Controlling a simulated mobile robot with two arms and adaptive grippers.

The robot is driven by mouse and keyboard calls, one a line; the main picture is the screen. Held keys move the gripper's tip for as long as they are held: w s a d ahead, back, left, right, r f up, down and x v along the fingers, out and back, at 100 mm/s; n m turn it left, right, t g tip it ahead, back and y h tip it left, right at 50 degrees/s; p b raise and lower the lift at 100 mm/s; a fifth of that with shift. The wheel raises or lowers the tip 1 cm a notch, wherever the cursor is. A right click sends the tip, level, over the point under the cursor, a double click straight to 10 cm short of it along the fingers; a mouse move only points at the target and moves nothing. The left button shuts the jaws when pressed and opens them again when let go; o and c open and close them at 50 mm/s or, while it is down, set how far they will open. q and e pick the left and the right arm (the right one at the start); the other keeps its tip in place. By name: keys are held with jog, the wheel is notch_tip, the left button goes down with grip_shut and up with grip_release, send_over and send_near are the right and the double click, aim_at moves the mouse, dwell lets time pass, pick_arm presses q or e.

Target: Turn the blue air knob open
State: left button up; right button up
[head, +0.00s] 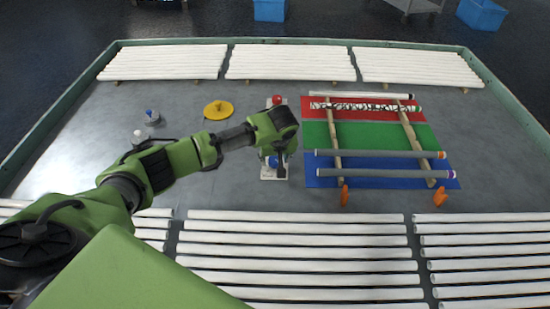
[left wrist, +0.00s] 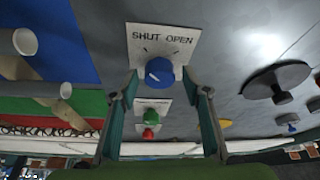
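The blue air knob (left wrist: 159,71) sits on a white plate (left wrist: 183,45) lettered SHUT and OPEN in the left wrist view. A pale mark shows on the knob's lower left in that view. In the head view the blue knob (head: 272,162) is partly hidden by my left gripper (head: 278,165), which points down over the plate. In the left wrist view my left gripper (left wrist: 161,90) is open, with one finger on each side of the knob. I cannot tell whether either finger touches it. My right gripper is in neither view.
A green knob (left wrist: 152,115) and a red knob (left wrist: 148,133) stand in line beyond the blue one. A yellow disc (head: 218,110) lies left of them. Tubes on wooden rails cross coloured mats (head: 385,180) to the right. White tube rows (head: 290,240) lie in front.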

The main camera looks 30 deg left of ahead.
pick_arm(q)
jog(key=c, duration=0.8)
